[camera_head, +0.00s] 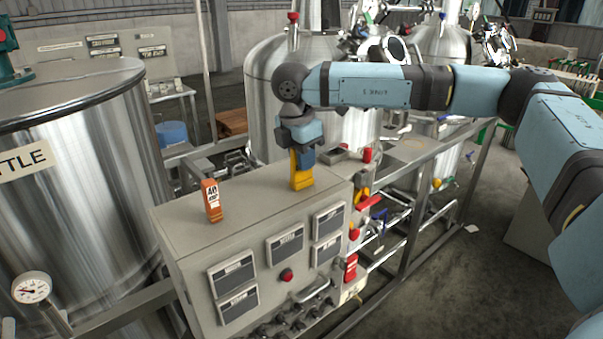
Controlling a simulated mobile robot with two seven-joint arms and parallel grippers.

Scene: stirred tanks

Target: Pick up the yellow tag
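The yellow tag (302,182) stands upright on the top of the grey control box (250,202), near its back right corner. My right gripper (303,160) points down from above, right at the tag. Its fingers overlap the tag's upper part and hide some of it. I cannot tell whether the fingers are closed on the tag or only around it. The tag's lower end appears to rest on the box top. My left gripper is not in view.
An orange tag (212,201) with a white label stands on the box top, left of the yellow one. A large steel tank (80,130) stands at left, and another tank (262,85) behind the box. Pipes and rails (410,220) run at right. The box top between the tags is clear.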

